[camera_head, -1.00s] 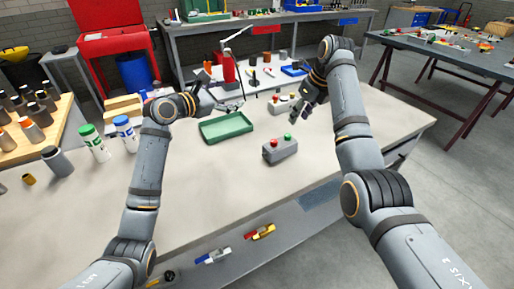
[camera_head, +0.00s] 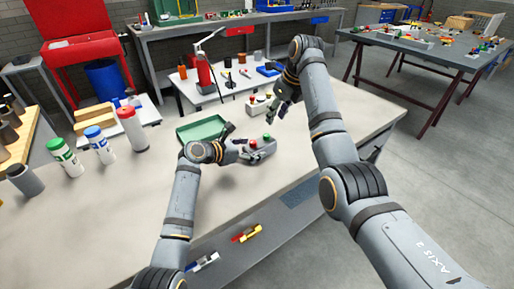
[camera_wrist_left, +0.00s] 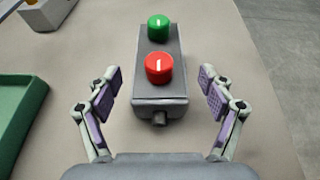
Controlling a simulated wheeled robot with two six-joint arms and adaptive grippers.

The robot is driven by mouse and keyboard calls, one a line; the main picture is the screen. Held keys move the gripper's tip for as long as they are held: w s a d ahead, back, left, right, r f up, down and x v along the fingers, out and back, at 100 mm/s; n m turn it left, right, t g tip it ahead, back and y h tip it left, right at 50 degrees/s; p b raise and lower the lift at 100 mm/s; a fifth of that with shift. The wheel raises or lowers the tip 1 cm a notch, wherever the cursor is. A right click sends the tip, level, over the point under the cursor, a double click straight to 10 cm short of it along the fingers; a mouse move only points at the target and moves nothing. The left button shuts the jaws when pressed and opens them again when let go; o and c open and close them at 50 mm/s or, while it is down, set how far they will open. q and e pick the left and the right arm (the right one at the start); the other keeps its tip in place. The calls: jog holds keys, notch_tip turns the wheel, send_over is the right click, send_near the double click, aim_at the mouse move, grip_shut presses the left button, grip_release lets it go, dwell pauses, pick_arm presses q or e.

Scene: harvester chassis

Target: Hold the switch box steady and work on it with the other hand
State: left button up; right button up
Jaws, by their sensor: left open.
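The grey switch box (camera_head: 263,149) sits on the light workbench, with one red and one green button on top. In the left wrist view the switch box (camera_wrist_left: 160,75) lies lengthwise ahead, red button nearer, with a short stub on its near end. My left gripper (camera_head: 243,149) is at the box's left end in the head view. In the left wrist view the left gripper (camera_wrist_left: 160,80) is open, one finger on each side of the box with gaps between. My right gripper (camera_head: 284,104) hangs farther back, beside a second, paler button box (camera_head: 258,105); its finger opening is too small to judge.
A green tray (camera_head: 188,133) lies left of the left gripper, close to it. Several bottles (camera_head: 100,144) stand at the bench's left. A red extinguisher-like object (camera_head: 203,75) stands behind. The bench front right of the switch box is clear (camera_head: 290,165).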

aim_at(260, 147)
pick_arm(q)
jog(key=shift+x, duration=2.1)
grip_shut()
